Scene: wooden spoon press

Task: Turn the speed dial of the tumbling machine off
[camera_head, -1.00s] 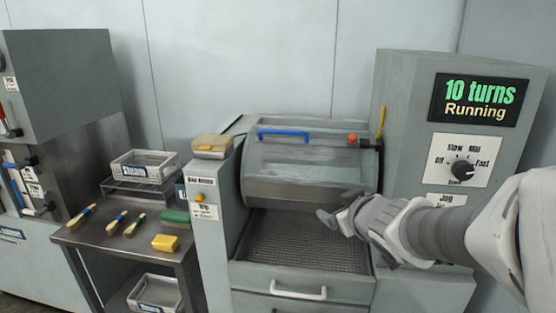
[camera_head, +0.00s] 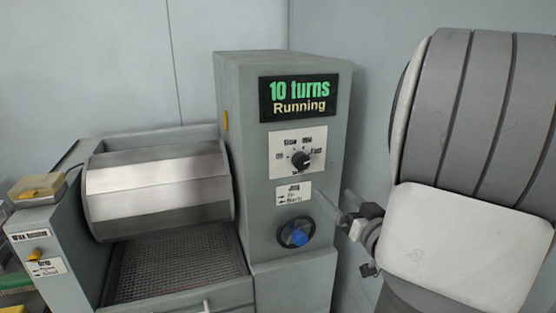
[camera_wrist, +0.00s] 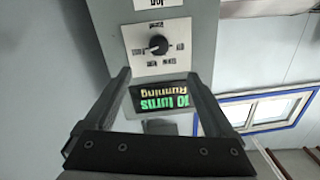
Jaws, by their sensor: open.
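The speed dial (camera_head: 301,160) is a black knob on a white plate marked Off, Slow, Mid and Fast, on the front of the tumbling machine's grey control column (camera_head: 232,150). Its exact setting is too small to read surely. The display (camera_head: 299,97) above reads "10 turns Running". My gripper (camera_head: 342,208) is to the right of the column, below dial height, open and empty, partly hidden by my arm. In the wrist view, the dial (camera_wrist: 158,45) appears upside down beyond and between my open fingers (camera_wrist: 158,76), apart from them.
A blue jog knob (camera_head: 296,234) sits below the dial on the column. The metal drum (camera_head: 158,190) and a mesh tray (camera_head: 170,265) are to the left. A wax station (camera_head: 38,205) stands at far left. The wrist view shows a blue-framed window (camera_wrist: 268,108).

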